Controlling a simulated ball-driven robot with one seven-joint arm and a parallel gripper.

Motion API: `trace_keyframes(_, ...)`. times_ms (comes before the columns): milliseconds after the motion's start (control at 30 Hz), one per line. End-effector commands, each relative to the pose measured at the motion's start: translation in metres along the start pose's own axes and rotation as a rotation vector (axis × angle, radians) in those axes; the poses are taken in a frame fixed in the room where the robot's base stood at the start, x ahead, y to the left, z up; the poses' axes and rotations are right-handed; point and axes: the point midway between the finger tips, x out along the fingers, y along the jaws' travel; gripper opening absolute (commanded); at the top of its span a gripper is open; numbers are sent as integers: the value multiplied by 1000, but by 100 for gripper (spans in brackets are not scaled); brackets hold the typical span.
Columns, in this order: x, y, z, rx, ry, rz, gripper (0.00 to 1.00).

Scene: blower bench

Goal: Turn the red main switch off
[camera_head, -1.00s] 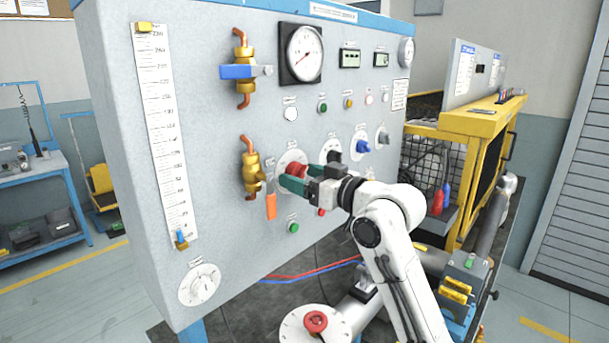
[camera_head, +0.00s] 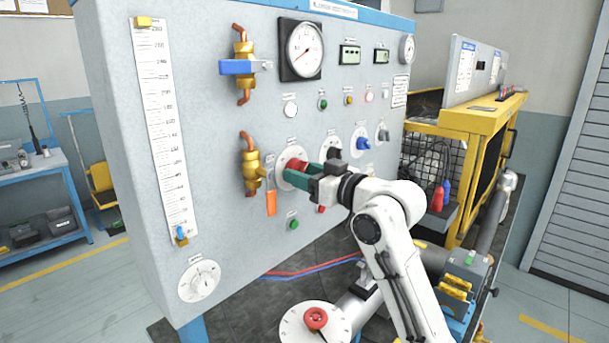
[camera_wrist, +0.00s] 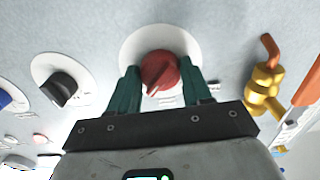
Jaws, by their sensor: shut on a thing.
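The red main switch (camera_head: 296,163) is a red rotary knob on a round white plate on the grey panel. In the wrist view, the red knob (camera_wrist: 160,72) sits between the two green fingers, with its ridge slanted. My gripper (camera_head: 292,174) reaches the knob from the right. In the wrist view, my gripper (camera_wrist: 160,85) has one finger on each side of the knob and is shut on it. The lettering around the plate is too small to read.
A black knob (camera_wrist: 62,88) and a blue knob (camera_head: 363,144) are beside the switch. A brass valve (camera_head: 251,168) with an orange lever (camera_head: 271,203) stands close on the other side. A green button (camera_head: 293,224) is below. A red emergency button (camera_head: 316,318) sits low in front.

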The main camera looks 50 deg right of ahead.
Motion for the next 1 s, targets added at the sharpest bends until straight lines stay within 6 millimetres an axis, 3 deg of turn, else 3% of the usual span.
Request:
trace_keyframes(367, 0, 0, 6, -204, 2, -1, 18)
trace_keyframes(1000, 0, 2, 5, -808, 0, -1, 18)
